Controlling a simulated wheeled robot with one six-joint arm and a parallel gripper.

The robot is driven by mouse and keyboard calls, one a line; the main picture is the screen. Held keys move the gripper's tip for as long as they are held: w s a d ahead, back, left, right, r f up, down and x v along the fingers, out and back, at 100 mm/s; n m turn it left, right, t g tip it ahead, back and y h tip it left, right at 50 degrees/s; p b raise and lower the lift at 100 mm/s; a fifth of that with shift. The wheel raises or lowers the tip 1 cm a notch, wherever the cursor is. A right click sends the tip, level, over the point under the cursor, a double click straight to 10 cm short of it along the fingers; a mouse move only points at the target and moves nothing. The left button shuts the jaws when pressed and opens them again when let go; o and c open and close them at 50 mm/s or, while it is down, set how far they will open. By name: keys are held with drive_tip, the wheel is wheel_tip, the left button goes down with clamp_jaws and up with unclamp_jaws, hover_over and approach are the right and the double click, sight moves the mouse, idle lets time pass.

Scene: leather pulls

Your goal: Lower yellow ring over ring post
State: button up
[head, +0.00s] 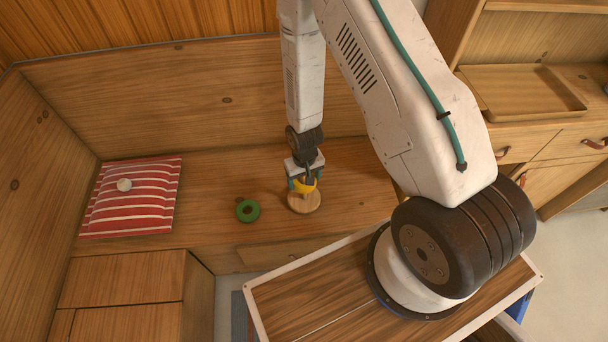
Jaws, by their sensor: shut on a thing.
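The yellow ring (304,186) is held in my gripper (303,180), whose fingers are shut on it. The ring is over a round wooden base (304,203) on the wooden counter. The post itself is hidden by the ring and gripper, so I cannot tell whether the ring is around it or above it. A green ring (248,211) lies flat on the counter, left of the base and apart from it.
A wooden tray (524,92) rests on the right-hand cabinet. The counter (215,180) is bare between the cloth and the green ring.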

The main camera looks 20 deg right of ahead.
drive_tip(key=shift+f, duration=2.15)
drive_tip(key=shift+f, duration=0.15)
drive_tip(key=shift+f, duration=0.15)
drive_tip(key=o, duration=1)
drive_tip(key=shift+o, duration=0.2)
drive_tip(key=shift+r, duration=3.85)
